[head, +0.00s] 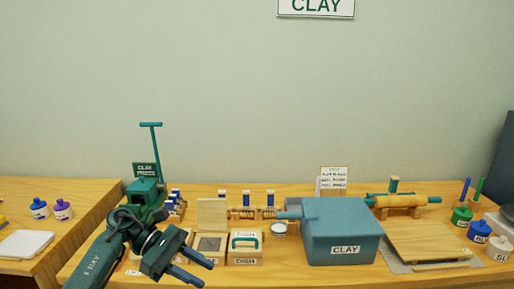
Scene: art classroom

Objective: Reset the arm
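My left gripper (198,271) is at the lower left of the head view, in front of the wooden table (292,273). Its two dark fingers point to the lower right and stand apart, with nothing seen between them. My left arm comes in from the bottom left, and its dark green links partly hide the small wooden boxes behind. My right arm and gripper do not show.
A blue box marked CLAY (343,228) stands right of centre. Right of it are a wooden board (425,238), a rolling pin (405,201) and several lidded jars. A green press (146,190) stands behind my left arm. A wooden box marked DISH (245,247) is near the gripper.

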